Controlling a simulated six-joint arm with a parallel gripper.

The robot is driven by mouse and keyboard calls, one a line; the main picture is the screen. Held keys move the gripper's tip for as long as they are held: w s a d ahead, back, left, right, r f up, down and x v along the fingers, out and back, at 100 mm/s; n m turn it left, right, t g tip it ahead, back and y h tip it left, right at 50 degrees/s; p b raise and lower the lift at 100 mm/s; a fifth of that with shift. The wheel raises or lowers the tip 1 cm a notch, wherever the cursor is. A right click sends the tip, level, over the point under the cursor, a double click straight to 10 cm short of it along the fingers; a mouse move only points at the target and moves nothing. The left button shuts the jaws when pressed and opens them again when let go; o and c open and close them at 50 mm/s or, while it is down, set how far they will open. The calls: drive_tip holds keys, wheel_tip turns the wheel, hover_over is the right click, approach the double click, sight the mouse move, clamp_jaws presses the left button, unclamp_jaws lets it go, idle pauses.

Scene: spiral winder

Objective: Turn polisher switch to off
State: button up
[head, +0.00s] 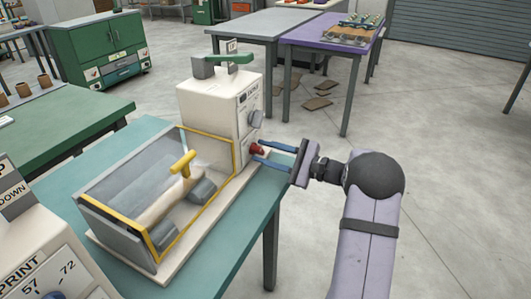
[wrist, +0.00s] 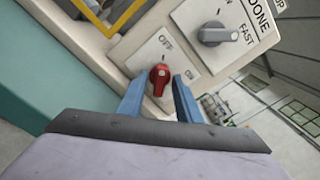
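The red polisher switch (wrist: 159,80) sits on the pale machine's front panel, with an OFF label above it and an ON label to its right. Which label it points at is hard to tell. In the head view the red switch (head: 256,149) shows at the machine's lower right side. My gripper (wrist: 158,84) is open, with one blue finger on each side of the red switch. A gap seems to show between the fingers and the switch. In the head view my gripper (head: 261,150) reaches in from the right.
A grey knob (wrist: 214,34) marked FAST sits above and to the right of the switch. The polisher machine (head: 205,105) has a yellow-framed clear guard (head: 215,150) and stands on a teal table (head: 225,255). A second machine (head: 35,245) is at the lower left. Open floor lies right.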

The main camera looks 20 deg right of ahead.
drive_tip(key=shift+b+v, duration=0.3)
drive_tip(key=shift+v, duration=3.4)
